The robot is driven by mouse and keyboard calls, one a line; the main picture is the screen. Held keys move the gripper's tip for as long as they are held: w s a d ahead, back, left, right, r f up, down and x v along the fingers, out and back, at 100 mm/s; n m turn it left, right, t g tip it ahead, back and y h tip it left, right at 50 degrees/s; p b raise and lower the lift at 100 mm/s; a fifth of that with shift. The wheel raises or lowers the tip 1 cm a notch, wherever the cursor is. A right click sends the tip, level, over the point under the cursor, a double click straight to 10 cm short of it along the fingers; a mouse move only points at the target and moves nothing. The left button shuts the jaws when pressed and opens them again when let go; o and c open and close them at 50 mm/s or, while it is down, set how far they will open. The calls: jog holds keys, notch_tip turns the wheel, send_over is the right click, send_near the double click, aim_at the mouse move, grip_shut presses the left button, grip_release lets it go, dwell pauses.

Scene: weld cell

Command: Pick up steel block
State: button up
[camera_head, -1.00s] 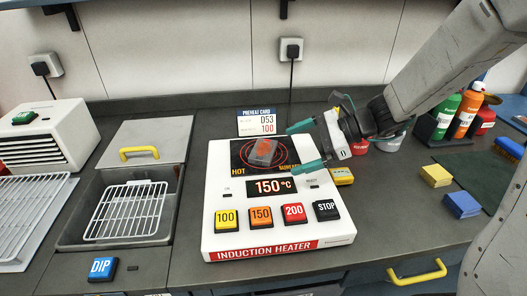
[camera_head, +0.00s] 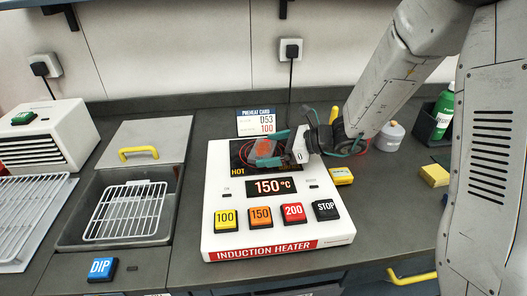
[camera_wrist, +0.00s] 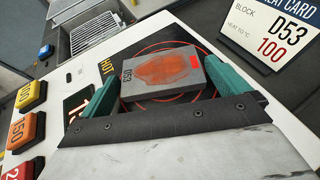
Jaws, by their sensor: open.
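The steel block (camera_wrist: 160,75) is a grey slab with a glowing orange-red patch on top and a "D53" marking. It lies on the black hot zone of the induction heater (camera_head: 215,190), and the head view shows it partly hidden (camera_head: 262,150). My gripper (camera_wrist: 160,97) is open, its two green fingers on either side of the block's near end. In the head view my gripper (camera_head: 268,148) is low over the heater plate. Whether the fingers touch the block cannot be told.
The heater display (camera_head: 272,187) reads 150 °C. A preheat card (camera_head: 257,122) reading D53 and 100 stands behind. Heater buttons (camera_head: 262,217) lie in front. A sink with a wire rack (camera_head: 125,210) is left. A yellow block (camera_head: 340,176) sits right of the heater.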

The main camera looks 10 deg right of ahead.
jog(key=shift+r, duration=0.1)
jog(key=c, duration=1.4)
